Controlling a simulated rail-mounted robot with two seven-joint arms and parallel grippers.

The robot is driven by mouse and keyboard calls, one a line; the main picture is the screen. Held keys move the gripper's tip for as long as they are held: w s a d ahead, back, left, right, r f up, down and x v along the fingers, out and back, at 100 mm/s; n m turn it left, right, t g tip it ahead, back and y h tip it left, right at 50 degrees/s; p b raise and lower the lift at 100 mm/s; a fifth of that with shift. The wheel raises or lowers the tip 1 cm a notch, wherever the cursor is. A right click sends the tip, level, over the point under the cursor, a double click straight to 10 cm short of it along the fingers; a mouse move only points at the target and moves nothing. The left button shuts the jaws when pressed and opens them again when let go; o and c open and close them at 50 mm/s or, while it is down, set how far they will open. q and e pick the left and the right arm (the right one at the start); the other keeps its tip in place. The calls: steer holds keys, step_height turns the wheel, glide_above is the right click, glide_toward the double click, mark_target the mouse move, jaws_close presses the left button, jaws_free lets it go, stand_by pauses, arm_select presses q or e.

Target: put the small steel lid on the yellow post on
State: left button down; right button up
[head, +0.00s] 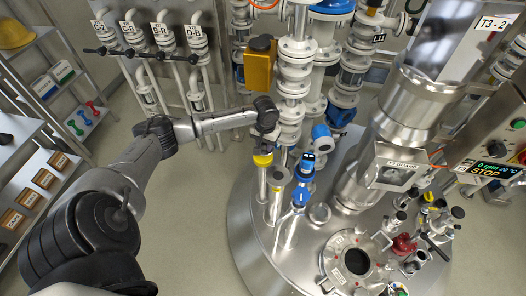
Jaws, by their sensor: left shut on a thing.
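My left gripper (265,136) points down over a thin post with a yellow collar (263,160), left of the white pipe column. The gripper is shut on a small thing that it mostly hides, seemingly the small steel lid. The view is too small to tell whether the lid touches the post top or is just above it. The yellow post stands on the steel vessel top (243,218). My right gripper is not in view.
A grey-topped post (278,177) and a blue-headed valve post (301,194) stand close to the right. The pipe column (296,75) rises just behind. An open round port (357,262) lies at front right. Shelves (38,190) stand at far left.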

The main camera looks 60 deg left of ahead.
mark_target(263, 150)
arm_select(q)
steer(key=shift+s+a+f, duration=0.1)
steer(key=shift+a+f, duration=0.15)
steer(key=shift+a, duration=0.2)
steer(key=shift+f+b, duration=0.65)
steer(key=shift+f, duration=1.3)
steer(key=shift+f, duration=0.15)
steer(key=c, duration=0.8)
jaws_free()
step_height(263, 150, up, 12)
steer(key=p, duration=0.2)
steer(key=shift+p, duration=0.35)
